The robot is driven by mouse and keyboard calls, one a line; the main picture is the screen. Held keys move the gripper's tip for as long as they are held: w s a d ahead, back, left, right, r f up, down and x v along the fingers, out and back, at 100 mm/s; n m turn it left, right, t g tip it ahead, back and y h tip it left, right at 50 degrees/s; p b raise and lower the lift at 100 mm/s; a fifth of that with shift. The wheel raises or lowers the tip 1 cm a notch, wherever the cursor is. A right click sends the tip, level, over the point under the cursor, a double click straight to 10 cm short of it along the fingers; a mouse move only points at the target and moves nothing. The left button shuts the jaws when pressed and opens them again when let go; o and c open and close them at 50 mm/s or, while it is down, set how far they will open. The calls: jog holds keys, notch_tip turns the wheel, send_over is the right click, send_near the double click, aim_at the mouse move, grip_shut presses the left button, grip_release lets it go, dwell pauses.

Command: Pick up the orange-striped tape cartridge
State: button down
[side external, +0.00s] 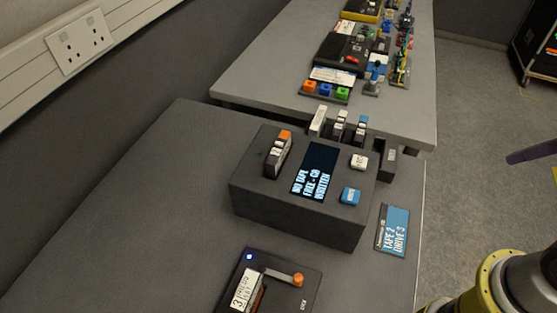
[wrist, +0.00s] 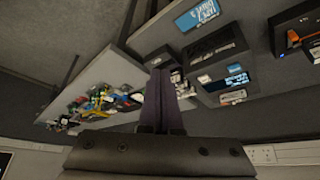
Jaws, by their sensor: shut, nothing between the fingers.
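The orange-striped tape cartridge (side external: 276,158) shows in the side external view. It is dark with white labels and an orange end, and stands in the top left of a dark box-shaped drive unit (side external: 290,222). I cannot pick the cartridge out surely in the wrist view, where the drive unit (wrist: 213,48) shows right of the fingers. My gripper (wrist: 160,72) is shut and empty, with its dark purple fingers together. In the side external view only a purple finger part (side external: 530,152) shows at the right edge, well apart from the cartridge.
The drive unit has a lit display (side external: 314,172). A rack of other cartridges (side external: 340,126) stands behind it. A blue-and-white card (side external: 393,231) lies to its right. A lever unit (side external: 262,285) with an orange knob is in front. The table's left part is clear.

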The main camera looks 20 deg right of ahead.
jog(key=c, duration=0.6)
grip_release()
